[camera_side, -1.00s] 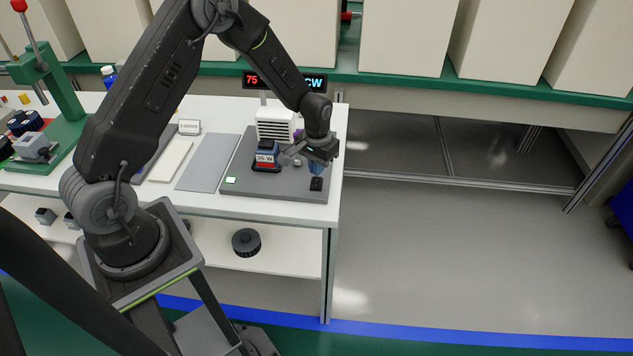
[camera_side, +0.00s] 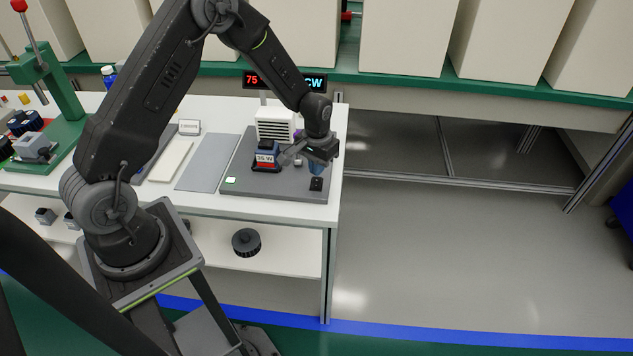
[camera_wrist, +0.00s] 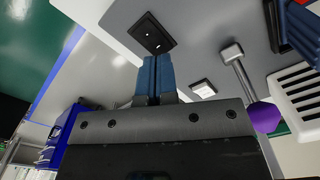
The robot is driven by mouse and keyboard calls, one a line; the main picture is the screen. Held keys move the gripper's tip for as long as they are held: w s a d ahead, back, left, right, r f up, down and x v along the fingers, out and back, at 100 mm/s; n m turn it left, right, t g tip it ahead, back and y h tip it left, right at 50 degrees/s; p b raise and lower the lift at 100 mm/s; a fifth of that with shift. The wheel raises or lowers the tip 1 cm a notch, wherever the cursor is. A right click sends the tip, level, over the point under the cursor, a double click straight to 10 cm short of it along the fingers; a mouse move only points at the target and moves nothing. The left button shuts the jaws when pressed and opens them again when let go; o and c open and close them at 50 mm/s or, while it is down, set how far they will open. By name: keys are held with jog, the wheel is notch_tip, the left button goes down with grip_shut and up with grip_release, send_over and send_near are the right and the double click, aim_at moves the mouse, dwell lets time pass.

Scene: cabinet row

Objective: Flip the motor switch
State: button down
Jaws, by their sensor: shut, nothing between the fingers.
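A small black switch (camera_side: 316,184), apparently the motor switch, sits at the front right of the grey panel (camera_side: 270,189). In the wrist view the black switch (camera_wrist: 153,34) lies just beyond my fingertips, in a flat dark plate. Which way it is tipped is too small to tell. My gripper (camera_side: 317,168) is above and slightly behind it, pointing down. In the wrist view its blue fingers (camera_wrist: 155,62) are shut together with nothing between them. I cannot tell whether the tips touch the switch plate.
A lever with a purple knob (camera_wrist: 263,117) and a small white lit square (camera_wrist: 203,88) stand close to my fingers. A motor block (camera_side: 266,157) labelled 75 W and a white vented box (camera_side: 275,125) are left of my gripper. A display (camera_side: 285,80) stands behind.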

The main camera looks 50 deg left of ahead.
jog(key=shift+f, duration=1.3)
dwell(0.8)
jog(key=shift+r, duration=3.55)
notch_tip(320, 180, up, 9)
jog(key=t, duration=0.1)
send_over(317, 179)
jog(key=s+d, duration=0.2)
jog(key=s+d+r+m+t, duration=0.1)
jog(key=s+d+r+t, duration=0.15)
jog(key=s+r, duration=0.5)
jog(key=s+d+r+m+t, duration=0.1)
jog(key=s+d+r, duration=0.1)
jog(key=s+r, duration=0.2)
jog(key=s+d+r+m+t, duration=0.1)
jog(key=s+r, duration=0.3)
jog(key=s, duration=0.6)
jog(key=shift+s+d+r, duration=0.25)
jog(key=shift+d+r, duration=0.05)
jog(key=shift+d, duration=0.4)
